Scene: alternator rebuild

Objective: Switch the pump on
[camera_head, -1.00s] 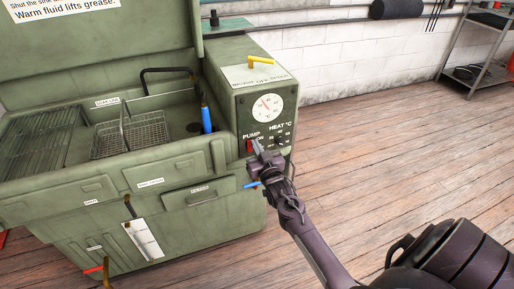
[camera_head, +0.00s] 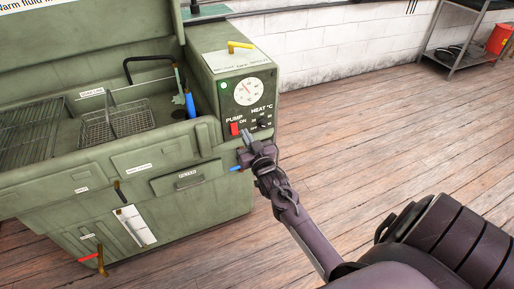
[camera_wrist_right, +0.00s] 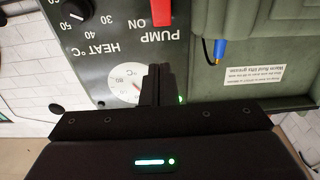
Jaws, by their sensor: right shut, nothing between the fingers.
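The red pump switch (camera_head: 234,128) sits on the dark control panel of the green parts washer (camera_head: 205,80). It also shows at the top edge of the right wrist view (camera_wrist_right: 187,8), beside the word ON. A green lamp (camera_head: 223,85) glows at the panel's upper left. My right gripper (camera_head: 244,148) is shut and empty, just below and in front of the switch, apart from it in the picture. In the wrist view its closed fingers (camera_wrist_right: 158,82) overlap the dial. My left gripper is out of view.
A round dial (camera_head: 248,92) and a heat knob (camera_head: 262,122) share the panel. A blue-handled brush (camera_head: 190,104) and a wire basket (camera_head: 118,125) are in the sink. A yellow handle (camera_head: 240,45) is on top.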

